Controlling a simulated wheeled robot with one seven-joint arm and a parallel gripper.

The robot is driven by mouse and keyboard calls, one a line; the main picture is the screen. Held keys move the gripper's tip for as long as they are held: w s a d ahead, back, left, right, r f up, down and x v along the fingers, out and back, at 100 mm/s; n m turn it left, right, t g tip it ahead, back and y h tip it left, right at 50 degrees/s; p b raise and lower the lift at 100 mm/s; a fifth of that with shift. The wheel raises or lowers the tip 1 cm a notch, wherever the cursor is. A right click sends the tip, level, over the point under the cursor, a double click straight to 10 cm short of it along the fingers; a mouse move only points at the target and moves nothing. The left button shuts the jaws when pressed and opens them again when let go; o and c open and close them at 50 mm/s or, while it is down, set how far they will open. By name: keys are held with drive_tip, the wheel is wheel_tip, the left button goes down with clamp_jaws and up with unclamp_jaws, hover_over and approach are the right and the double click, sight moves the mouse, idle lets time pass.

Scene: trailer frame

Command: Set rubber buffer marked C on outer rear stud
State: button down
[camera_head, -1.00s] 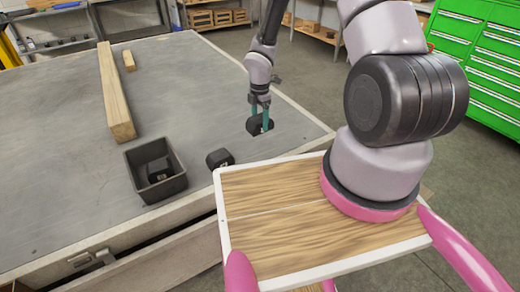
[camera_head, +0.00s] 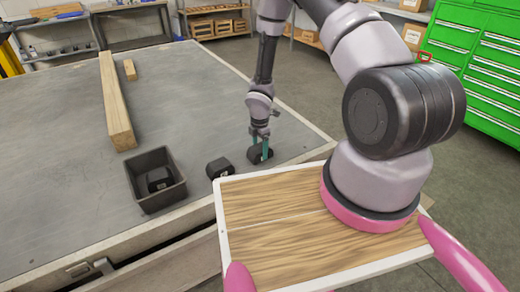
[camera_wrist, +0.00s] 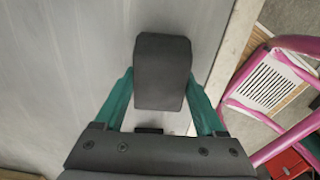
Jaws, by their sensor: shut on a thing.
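My gripper (camera_head: 260,148) has its green fingers shut on a black rubber buffer (camera_head: 262,155), low over the near right part of the grey table. In the wrist view the held buffer (camera_wrist: 162,72) is a dark block between both fingers. I cannot tell whether it touches the surface beneath. A second black buffer (camera_head: 220,168) sits just left of it, close to the table's edge, with a small pale mark. A third black buffer (camera_head: 159,179) lies in an open dark bin (camera_head: 178,192). I can read no letter C, and I make out no stud.
A long wooden beam (camera_head: 117,104) and a small wood block (camera_head: 129,70) lie on the grey table (camera_head: 190,95). My wood-topped deck is in front of the table. A green drawer cabinet (camera_head: 490,75) stands at the right. The table's middle is clear.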

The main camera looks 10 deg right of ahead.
drive_tip(key=shift+f, duration=0.15)
unclamp_jaws()
drive_tip(key=r, duration=1.1)
drive_tip(key=shift+s+d, duration=0.1)
drive_tip(key=shift+d, duration=0.25)
